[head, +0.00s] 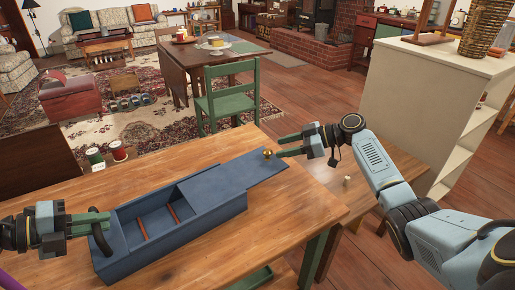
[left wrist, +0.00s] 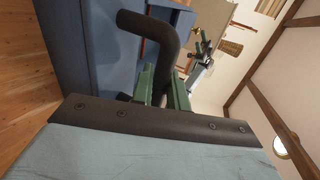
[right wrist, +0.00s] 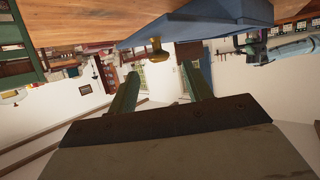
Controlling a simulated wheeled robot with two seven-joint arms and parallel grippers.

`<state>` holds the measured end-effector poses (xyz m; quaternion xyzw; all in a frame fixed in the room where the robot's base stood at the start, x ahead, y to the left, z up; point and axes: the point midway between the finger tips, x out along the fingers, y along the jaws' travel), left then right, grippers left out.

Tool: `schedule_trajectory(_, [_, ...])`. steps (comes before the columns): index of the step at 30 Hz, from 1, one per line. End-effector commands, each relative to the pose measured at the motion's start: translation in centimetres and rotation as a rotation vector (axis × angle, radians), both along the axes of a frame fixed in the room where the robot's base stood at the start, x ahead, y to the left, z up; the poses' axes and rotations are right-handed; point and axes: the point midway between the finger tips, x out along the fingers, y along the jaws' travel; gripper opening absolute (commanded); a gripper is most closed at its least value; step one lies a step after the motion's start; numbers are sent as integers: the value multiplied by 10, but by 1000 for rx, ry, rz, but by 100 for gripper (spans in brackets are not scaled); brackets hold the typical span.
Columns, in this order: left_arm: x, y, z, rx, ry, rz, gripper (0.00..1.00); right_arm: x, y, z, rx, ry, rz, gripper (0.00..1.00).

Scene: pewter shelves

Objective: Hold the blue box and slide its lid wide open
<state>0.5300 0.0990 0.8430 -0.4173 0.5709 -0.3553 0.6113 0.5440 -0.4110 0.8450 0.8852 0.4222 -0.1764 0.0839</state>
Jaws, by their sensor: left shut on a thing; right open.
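The blue box (head: 175,232) sits on the wooden table, its left part uncovered, with two reddish-brown strips inside. Its flat blue lid (head: 236,176) sticks out well past the box's right end and carries a brass knob (head: 268,153) near its far end. My left gripper (head: 103,224) is shut on the dark curved handle (head: 101,241) at the box's left end; the handle also shows in the left wrist view (left wrist: 150,35). My right gripper (head: 283,146) is open just right of the knob. In the right wrist view the knob (right wrist: 157,50) appears beyond the open fingers, apart from them.
The wooden table (head: 300,215) is clear in front of the box and to its right. A green chair (head: 228,98) stands behind the table. A pale shelf unit (head: 425,95) is at the right.

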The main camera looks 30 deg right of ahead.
Motion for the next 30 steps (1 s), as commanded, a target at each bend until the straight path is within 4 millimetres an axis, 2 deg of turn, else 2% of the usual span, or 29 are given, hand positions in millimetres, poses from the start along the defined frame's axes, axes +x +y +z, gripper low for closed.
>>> schedule_trajectory(6, [0, 0, 0, 0, -1, 2, 0, -29, -36, 18, -3, 1, -3, 50])
schedule_trajectory(12, [0, 0, 0, 0, -1, 2, 0, -45, -56, 29, -1, 2, -1, 50])
schedule_trajectory(27, [0, 0, 0, -1, -1, 1, 0, -50, -62, 33, 0, 0, -1, 50])
schedule_trajectory(28, [0, 0, 0, -1, -1, 1, 19, -50, -62, 33, 0, 0, -1, 50])
schedule_trajectory(30, [0, 0, 0, -1, -1, 1, 28, -50, -62, 33, 0, 0, -1, 50])
